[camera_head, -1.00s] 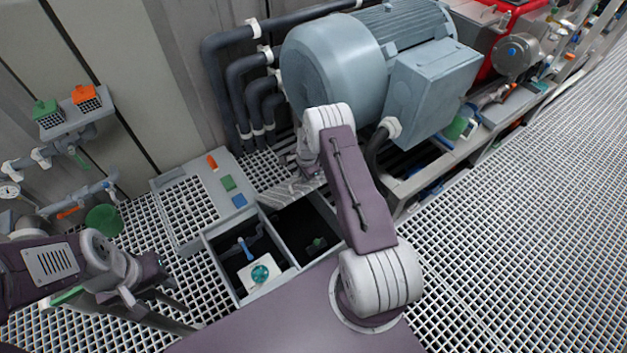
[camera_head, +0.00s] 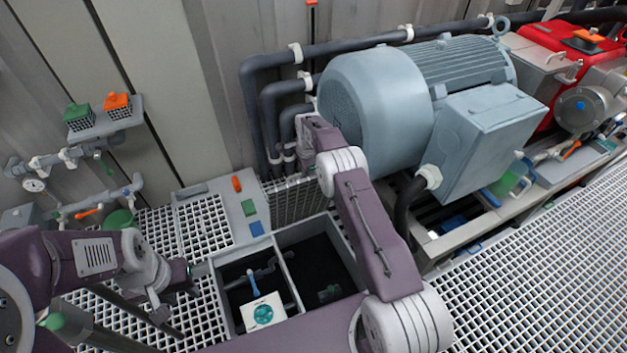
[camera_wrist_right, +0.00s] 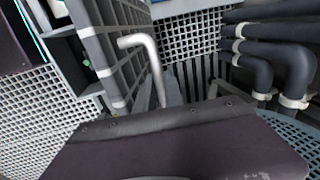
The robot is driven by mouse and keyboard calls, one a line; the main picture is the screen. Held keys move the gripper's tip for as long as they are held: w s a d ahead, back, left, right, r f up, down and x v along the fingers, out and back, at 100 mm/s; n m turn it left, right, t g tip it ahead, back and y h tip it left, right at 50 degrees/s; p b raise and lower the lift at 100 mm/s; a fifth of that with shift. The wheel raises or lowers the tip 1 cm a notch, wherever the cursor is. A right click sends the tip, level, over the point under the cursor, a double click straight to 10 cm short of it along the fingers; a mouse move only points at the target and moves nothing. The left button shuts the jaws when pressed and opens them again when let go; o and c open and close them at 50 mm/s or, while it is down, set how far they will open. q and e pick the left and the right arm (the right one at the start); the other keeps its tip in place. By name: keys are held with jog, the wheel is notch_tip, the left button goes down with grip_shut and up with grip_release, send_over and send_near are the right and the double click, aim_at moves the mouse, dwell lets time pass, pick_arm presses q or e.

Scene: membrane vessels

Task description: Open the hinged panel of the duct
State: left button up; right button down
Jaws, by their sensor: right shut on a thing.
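The duct (camera_head: 289,281) is a grey box in the floor with two dark openings. Its mesh hinged panel (camera_head: 296,203) stands steeply raised at the back edge, below the pipes. In the right wrist view the panel (camera_wrist_right: 112,45) is seen close up, with a pale bent handle (camera_wrist_right: 152,62) beside it.
A large blue-grey motor (camera_head: 385,112) stands right of the panel, close to my right arm. Dark pipes (camera_head: 262,120) run behind it. A white block with a teal knob (camera_head: 263,313) and a blue-handled valve (camera_head: 253,285) sit in the left opening.

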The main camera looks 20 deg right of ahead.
jog(key=shift+w+r, duration=0.2)
jog(key=shift+w, duration=0.05)
jog(key=c, duration=1.5)
grip_release()
jog(key=shift+r, duration=0.1)
jog(key=shift+o, duration=0.2)
notch_tip(320, 180, up, 9)
jog(key=s+p, duration=0.2)
jog(key=shift+p, duration=0.4)
jog(key=shift+w, duration=0.1)
